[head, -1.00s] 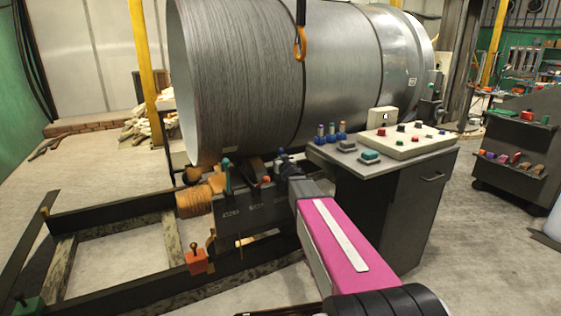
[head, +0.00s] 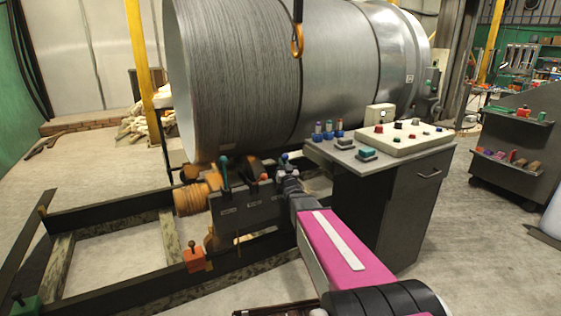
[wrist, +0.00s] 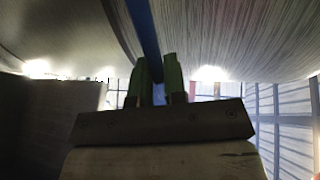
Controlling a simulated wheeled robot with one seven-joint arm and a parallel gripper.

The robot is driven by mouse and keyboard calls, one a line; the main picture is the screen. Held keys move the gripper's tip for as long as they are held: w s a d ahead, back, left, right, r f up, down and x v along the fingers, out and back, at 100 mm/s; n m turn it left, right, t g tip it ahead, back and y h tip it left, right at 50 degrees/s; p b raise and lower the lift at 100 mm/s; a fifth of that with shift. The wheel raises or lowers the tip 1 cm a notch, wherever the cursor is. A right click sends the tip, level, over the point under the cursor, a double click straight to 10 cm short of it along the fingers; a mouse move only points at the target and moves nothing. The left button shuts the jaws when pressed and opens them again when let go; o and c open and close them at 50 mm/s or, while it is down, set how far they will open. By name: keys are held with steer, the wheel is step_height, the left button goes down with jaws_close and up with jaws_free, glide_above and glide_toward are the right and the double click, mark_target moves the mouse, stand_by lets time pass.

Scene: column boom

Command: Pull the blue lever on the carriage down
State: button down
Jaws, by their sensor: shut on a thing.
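The carriage (head: 245,212) is a dark box low in front of the big metal drum, with a row of levers on top. The blue lever (head: 284,157) is at the right end of the row, its tip showing just above my gripper (head: 288,173). In the wrist view, the blue lever (wrist: 145,30) is a blue bar running up from between the two green fingers of my gripper (wrist: 157,80). My gripper is shut on it. The lower part of the lever is hidden by the fingers and gripper body.
A green lever (head: 224,171) and a red-tipped lever (head: 264,177) stand to the left on the carriage. A control desk (head: 385,195) stands close to the right of my arm. An orange hook (head: 297,42) hangs before the drum.

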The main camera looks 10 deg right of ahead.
steer(key=shift+s+d+f+m+t+h, duration=0.2)
steer(key=shift+s+f+m+t+h, duration=0.2)
steer(key=shift+s+f+t, duration=0.35)
steer(key=shift+s+d+f+m+t+h, duration=0.25)
steer(key=shift+s+m+t, duration=0.25)
steer(key=shift+t, duration=0.4)
steer(key=shift+s+d+f+m+t+h, duration=0.15)
steer(key=shift+s+f+m+t+h, duration=0.25)
steer(key=shift+s+f+t, duration=0.35)
steer(key=shift+r, duration=0.1)
steer(key=c, duration=1.2)
jaws_free()
steer(key=v, duration=1)
steer(key=shift+s+f, duration=0.2)
steer(key=shift+f, duration=0.2)
